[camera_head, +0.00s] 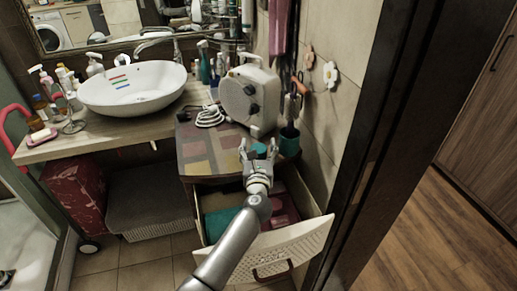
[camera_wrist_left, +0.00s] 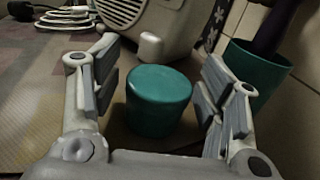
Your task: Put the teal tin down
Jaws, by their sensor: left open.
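The teal tin (camera_wrist_left: 158,102) stands upright on the patterned cabinet top, in the left wrist view between the two open fingers of my left gripper (camera_wrist_left: 158,95). Gaps show between the tin and both fingers. In the head view the tin (camera_head: 259,149) shows as a small teal shape at my left gripper (camera_head: 259,150), partly hidden by it. The cabinet top (camera_head: 200,150) carries the tin near its front right part. My right gripper is in neither view.
A cream heater-like appliance (camera_head: 250,97) stands close behind the tin. A teal cup (camera_head: 289,141) holding dark items stands to its right, by the wall. An open drawer (camera_head: 290,245) juts out below. A white basin (camera_head: 133,90) sits on the counter at left.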

